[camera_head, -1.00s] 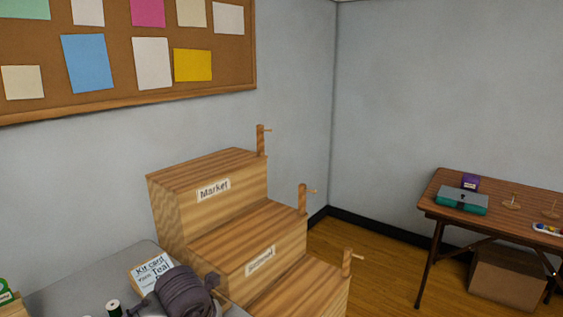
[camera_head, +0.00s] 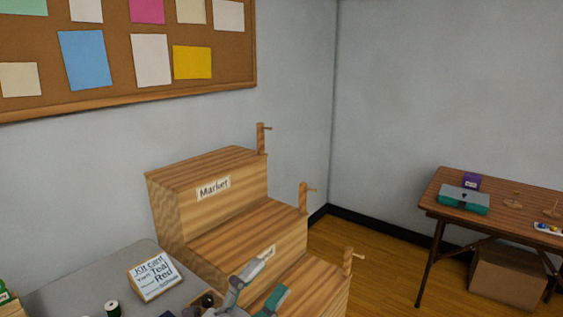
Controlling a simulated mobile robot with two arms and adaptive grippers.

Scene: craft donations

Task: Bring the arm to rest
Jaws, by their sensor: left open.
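My left gripper (camera_head: 268,280) shows at the bottom middle, in front of the lower steps of the wooden stepped stand (camera_head: 220,165). Its grey and teal fingers are spread apart, with nothing seen held between them. The rest of its arm is cut off by the bottom edge. I cannot tell whether the fingers touch the stand. My right gripper is not in view.
Wooden floor lies open between.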

